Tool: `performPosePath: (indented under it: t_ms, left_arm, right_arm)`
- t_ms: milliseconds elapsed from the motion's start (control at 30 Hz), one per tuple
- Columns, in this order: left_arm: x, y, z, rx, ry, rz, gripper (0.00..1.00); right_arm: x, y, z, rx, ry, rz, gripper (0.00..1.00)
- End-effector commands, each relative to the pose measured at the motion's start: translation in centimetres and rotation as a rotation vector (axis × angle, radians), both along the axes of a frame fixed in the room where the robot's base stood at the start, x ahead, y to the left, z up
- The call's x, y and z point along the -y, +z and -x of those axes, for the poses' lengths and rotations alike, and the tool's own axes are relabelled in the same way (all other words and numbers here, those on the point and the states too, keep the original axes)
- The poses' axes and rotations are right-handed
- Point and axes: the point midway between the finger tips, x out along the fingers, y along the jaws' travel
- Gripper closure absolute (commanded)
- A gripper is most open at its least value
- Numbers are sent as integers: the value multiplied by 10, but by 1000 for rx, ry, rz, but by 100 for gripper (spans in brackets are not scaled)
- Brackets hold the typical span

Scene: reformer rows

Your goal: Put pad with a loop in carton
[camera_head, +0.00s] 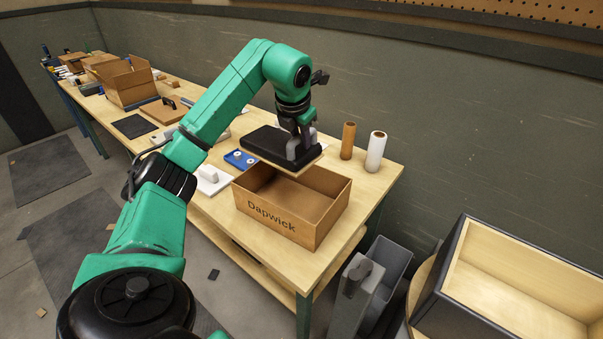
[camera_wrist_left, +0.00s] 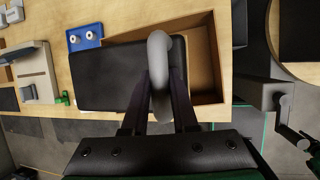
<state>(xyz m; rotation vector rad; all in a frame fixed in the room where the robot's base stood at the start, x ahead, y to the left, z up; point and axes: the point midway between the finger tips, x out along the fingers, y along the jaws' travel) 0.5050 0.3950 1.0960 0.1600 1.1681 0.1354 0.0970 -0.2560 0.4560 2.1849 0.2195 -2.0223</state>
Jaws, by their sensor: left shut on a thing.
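The pad with a loop (camera_head: 263,143) is a black slab with a pale underside and a grey loop on top. My left gripper (camera_head: 301,150) is shut on the loop and holds the pad above the carton, over its back left part. The carton (camera_head: 281,220) is an open brown box marked "Dapwick" on the table. In the left wrist view the pad (camera_wrist_left: 108,77) covers much of the carton (camera_wrist_left: 205,62), the loop (camera_wrist_left: 159,55) is between the fingers (camera_wrist_left: 160,105), and the carton's right part shows empty. My right gripper is not in view.
The wooden table (camera_head: 376,178) also bears a brown roll (camera_head: 348,141) and a white roll (camera_head: 376,152) behind the carton. A blue piece (camera_head: 240,159) and a white piece (camera_head: 210,180) lie left of it. A black-sided box (camera_head: 515,290) stands at the right.

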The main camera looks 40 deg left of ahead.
Motion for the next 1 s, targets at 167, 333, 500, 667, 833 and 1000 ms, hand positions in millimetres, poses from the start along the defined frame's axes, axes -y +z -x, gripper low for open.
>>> performPosePath:
  t_ms: [167,333,500,667,833,1000]
  left_arm:
    - [0,-46,0,-2,-2,-2,100]
    - [0,-75,0,-3,-1,-1,100]
    - [1,-92,-1,2,-1,0,100]
    - [1,-92,-1,3,-1,0,100]
    - [1,-98,-1,2,-1,0,100]
    - [1,-102,-1,2,-1,0,100]
  right_arm:
    - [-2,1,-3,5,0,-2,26]
    - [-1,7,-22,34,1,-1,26]
    - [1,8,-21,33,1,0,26]
    - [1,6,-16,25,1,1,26]
    - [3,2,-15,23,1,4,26]
    - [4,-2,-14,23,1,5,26]
